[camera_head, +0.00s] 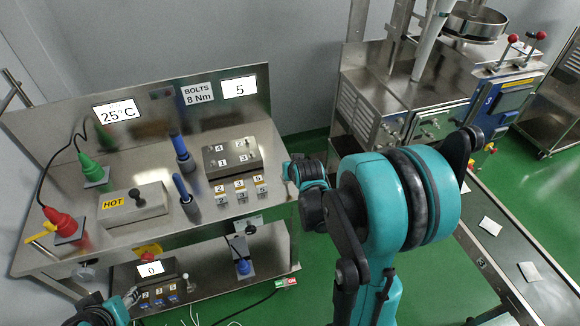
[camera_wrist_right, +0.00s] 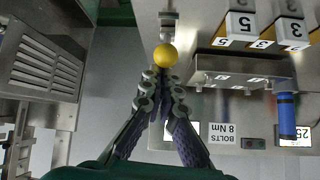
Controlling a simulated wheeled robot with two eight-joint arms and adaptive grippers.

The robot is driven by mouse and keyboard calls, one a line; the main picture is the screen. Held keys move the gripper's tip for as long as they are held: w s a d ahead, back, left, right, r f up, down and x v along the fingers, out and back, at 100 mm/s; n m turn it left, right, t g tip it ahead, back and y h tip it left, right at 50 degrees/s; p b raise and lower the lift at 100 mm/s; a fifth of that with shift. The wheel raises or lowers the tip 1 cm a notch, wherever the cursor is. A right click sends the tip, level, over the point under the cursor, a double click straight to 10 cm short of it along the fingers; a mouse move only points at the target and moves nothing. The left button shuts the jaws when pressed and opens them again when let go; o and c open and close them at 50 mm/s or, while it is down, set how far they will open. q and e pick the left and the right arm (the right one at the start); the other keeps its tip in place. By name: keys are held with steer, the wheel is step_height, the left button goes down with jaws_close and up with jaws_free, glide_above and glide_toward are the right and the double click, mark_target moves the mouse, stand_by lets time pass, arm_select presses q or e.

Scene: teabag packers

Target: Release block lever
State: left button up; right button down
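A round yellow knob (camera_wrist_right: 164,55) on a short metal fitting (camera_wrist_right: 168,20) shows in the right wrist view, beside the bench; I take it for the block lever. My right gripper's (camera_wrist_right: 162,80) fingertips lie close together right at the knob. The whole round of the knob shows, and I cannot tell whether the fingers touch or hold it. In the head view my right arm (camera_head: 400,195) reaches the bench's right edge and hides this spot. My left gripper (camera_head: 127,297) is at the lower left, beside the lower panel (camera_head: 150,269) that reads 0; its fingers are too small to judge.
The steel bench (camera_head: 85,240) carries a HOT box (camera_head: 150,205), red (camera_head: 62,223) and green (camera_head: 92,170) plugs, blue handles (camera_head: 187,195) and a numbered block (camera_head: 232,157). A conveyor (camera_head: 515,250) and a packing machine (camera_head: 400,95) stand right. Green floor lies between.

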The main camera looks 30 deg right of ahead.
steer(key=shift+s+a+f, duration=0.15)
steer(key=shift+s+f, duration=0.15)
steer(key=shift+s, duration=0.05)
step_height(320, 180, up, 4)
steer(key=w+d+p, duration=0.2)
steer(key=w+p, duration=0.1)
steer(key=s+a+r+p, duration=0.2)
steer(key=s+a+r, duration=0.1)
steer(key=s, duration=0.5)
steer(key=shift+s+r, duration=0.25)
steer(key=shift+s, duration=0.15)
steer(key=s+a+r+n+g+y, duration=0.1)
steer(key=s+a+r+n, duration=0.1)
steer(key=s+a, duration=0.4)
steer(key=s+a+r+n+y, duration=0.2)
steer(key=s+a, duration=0.4)
steer(key=a, duration=0.4)
step_height(320, 180, up, 2)
steer(key=shift+s+a+r+n+g, duration=0.15)
steer(key=shift+s+n+g, duration=0.05)
steer(key=shift+n+g, duration=0.25)
